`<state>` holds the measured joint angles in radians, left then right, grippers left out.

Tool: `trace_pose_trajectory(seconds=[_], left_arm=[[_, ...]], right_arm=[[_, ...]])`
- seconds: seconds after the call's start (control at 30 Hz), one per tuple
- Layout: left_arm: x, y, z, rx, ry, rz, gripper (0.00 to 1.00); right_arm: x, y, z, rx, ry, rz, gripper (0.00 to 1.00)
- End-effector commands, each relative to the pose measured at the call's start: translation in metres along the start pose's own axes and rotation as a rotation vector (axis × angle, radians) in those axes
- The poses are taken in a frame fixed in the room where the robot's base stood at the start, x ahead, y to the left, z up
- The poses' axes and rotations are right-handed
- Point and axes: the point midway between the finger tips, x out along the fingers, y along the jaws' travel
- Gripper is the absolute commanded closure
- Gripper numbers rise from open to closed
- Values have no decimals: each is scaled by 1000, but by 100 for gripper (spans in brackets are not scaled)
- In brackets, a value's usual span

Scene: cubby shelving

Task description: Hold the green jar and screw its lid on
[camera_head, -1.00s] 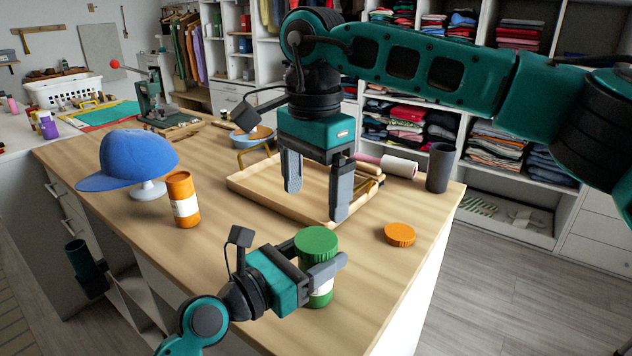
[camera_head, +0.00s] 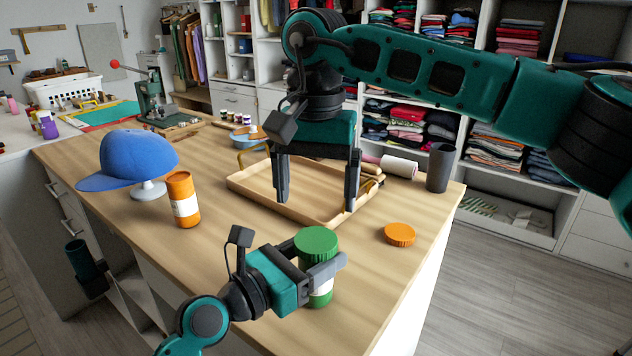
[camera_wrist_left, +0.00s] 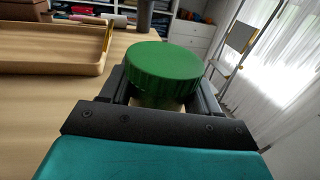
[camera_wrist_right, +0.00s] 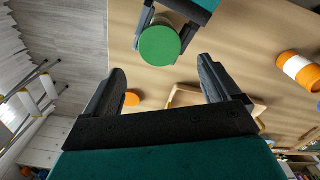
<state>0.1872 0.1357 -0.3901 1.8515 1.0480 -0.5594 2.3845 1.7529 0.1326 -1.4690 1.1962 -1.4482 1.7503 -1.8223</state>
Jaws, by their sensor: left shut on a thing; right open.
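The green jar (camera_head: 321,291) stands upright near the front of the wooden table, its green lid (camera_head: 316,242) sitting on top. The lid also shows in the left wrist view (camera_wrist_left: 165,72) and the right wrist view (camera_wrist_right: 159,45). Whether the lid is fully threaded cannot be told. My left gripper (camera_head: 322,268) is shut around the jar's body, just under the lid. My right gripper (camera_head: 316,200) is open and empty, fingers pointing down, above the tray and behind the jar.
A wooden tray (camera_head: 246,190) lies behind the jar. An orange lid (camera_head: 399,234) lies to the right, and an orange jar (camera_head: 183,200) and a blue cap (camera_head: 128,160) on a stand are to the left. A dark cup (camera_head: 440,167) stands at the back right corner.

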Motion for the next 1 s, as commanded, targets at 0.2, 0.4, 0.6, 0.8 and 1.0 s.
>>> trace_pose_trajectory(seconds=[0.2,0.4,0.6,0.8,1.0], left_arm=[[0,0,1,0,-1,0,100],[0,0,1,0,-2,0,100],[0,0,1,0,-2,0,100],[0,0,1,0,-2,0,100],[0,0,1,0,-2,0,100]], right_arm=[[33,1,0,1,-3,3,10],[61,1,0,1,-2,2,10],[73,0,0,1,0,0,10],[74,0,0,1,0,0,10],[74,0,0,1,0,0,21]])
